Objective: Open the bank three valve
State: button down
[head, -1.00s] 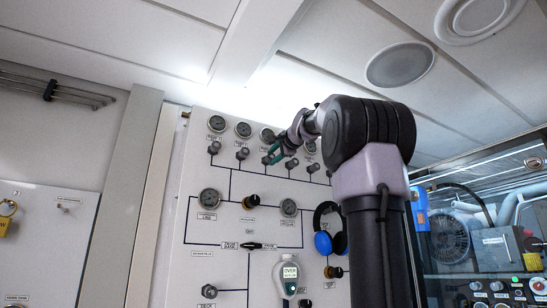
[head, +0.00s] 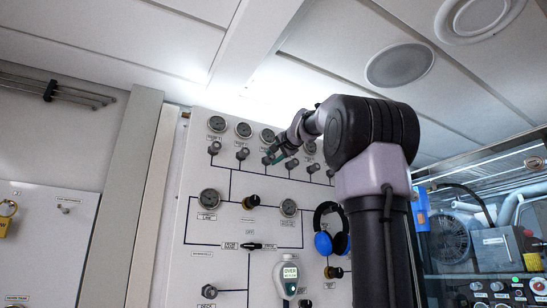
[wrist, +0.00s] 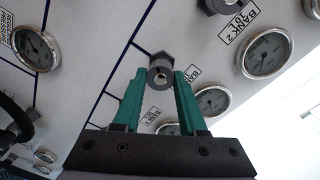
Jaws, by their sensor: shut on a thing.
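The valve panel (head: 215,268) bears a row of dark grey valve knobs under round gauges. My gripper (head: 270,158) is at the third knob from the left, which I take to be the bank three valve. In the wrist view this valve (wrist: 160,66) is a dark grey knob with a pale centre. My gripper's green fingers (wrist: 160,80) are shut on it, one on each side. Labels beside it are partly hidden by the fingers. The knob with the BANK 2 label (wrist: 214,5) sits at the top of the wrist view.
Bank gauges (head: 243,130) stand close above the knobs. Lower on the panel are more gauges (head: 209,199), blue headphones (head: 323,243) and a handheld meter (head: 289,270). A yellow padlock (head: 6,224) hangs at the far left. Machinery stands behind glass at the right.

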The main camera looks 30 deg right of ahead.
jog(key=shift+c, duration=2.4)
grip_release()
jog(key=shift+s, duration=0.1)
jog(key=s, duration=1)
jog(key=shift+s+r, duration=0.15)
jog(key=shift+s, duration=0.15)
